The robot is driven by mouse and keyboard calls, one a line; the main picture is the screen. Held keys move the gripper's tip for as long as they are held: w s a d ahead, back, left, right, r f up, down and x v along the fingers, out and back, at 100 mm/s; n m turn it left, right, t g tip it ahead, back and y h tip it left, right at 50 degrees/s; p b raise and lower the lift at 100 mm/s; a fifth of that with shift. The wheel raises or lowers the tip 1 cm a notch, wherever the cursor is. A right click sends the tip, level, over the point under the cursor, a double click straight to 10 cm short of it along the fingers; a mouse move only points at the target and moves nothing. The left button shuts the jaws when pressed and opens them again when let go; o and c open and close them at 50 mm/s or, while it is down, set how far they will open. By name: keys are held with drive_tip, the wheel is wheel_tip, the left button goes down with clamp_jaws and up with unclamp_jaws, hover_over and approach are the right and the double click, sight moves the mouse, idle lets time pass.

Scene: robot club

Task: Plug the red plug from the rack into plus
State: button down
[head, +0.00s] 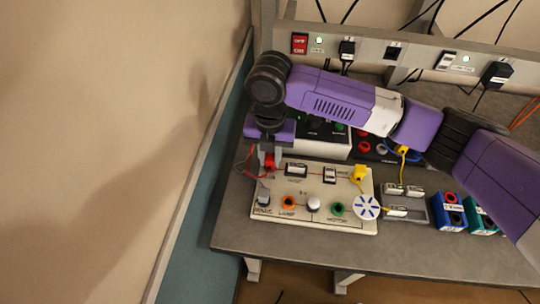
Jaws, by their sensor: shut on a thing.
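My gripper (270,158) points down over the back left corner of the beige panel (330,220). It is shut on the red plug (269,161), whose red cable (243,160) loops to the left. The plug is at the panel's back left corner; I cannot tell whether it is seated in a socket or just above one. No plus mark is readable, and the gripper and plug cover that corner. The panel's front row has an orange socket (288,202), a white knob (313,204) and a green socket (337,209). The rack cannot be made out for certain.
A yellow plug (360,173) stands on the panel's right, its cable leading to another yellow plug (402,150). A white-blue fan disc (367,207) is at the right edge. Blue (448,212) and green (480,217) boxes stand farther right. A power strip (420,58) runs behind.

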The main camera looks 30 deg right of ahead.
drive_tip(key=shift+f, duration=0.1)
idle(0.3)
drive_tip(key=c, duration=1.1)
unclamp_jaws()
drive_tip(key=shift+r+b, duration=0.65)
drive_tip(key=shift+r, duration=3.25)
